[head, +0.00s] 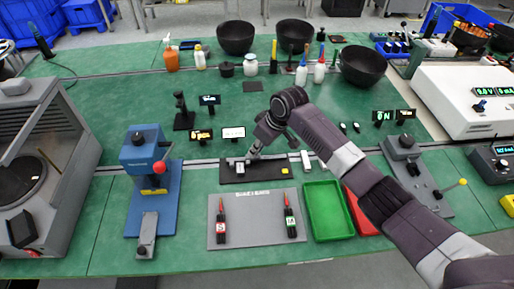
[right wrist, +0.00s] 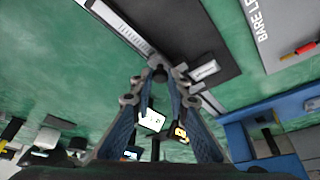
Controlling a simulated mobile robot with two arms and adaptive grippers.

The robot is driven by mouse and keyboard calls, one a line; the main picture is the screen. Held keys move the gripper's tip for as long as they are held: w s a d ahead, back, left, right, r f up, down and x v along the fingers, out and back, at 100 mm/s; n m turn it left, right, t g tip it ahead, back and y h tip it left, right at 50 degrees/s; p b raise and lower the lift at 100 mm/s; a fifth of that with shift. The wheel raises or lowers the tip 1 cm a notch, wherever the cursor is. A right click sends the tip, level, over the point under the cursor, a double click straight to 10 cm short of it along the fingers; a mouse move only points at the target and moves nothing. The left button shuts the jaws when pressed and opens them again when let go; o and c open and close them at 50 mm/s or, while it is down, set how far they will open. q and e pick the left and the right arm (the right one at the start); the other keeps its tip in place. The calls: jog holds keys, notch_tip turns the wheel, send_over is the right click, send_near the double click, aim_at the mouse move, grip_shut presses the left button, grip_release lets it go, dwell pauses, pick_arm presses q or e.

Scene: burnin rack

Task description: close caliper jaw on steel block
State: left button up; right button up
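The caliper station is a black base plate (head: 262,178) in the middle of the bench. A small pale steel block (head: 240,167) appears to sit at its left part, and a yellow-marked piece (head: 285,171) at its right. In the right wrist view the caliper's pale scale (right wrist: 122,28) and a small light metal block (right wrist: 204,71) show on the dark plate. My right gripper (head: 252,155) reaches down at the plate. In the wrist view its fingers (right wrist: 159,80) stand apart with a dark knob between their tips; contact cannot be told. My left gripper is out of view.
A blue press (head: 148,165) stands left of the plate. In front lie a grey mat (head: 255,230) with two probes, a green tray (head: 328,212) and a partly hidden red tray (head: 360,215). Small displays (head: 233,132) stand behind. Black bowls (head: 235,37) are farther back.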

jog(key=shift+a+r+p, duration=0.15)
jog(key=shift+a+p, duration=0.3)
jog(key=shift+a, duration=0.35)
jog(key=o, duration=0.8)
jog(key=v, duration=1.1)
jog(key=shift+s+d+r, duration=0.15)
jog(key=shift+r, duration=0.15)
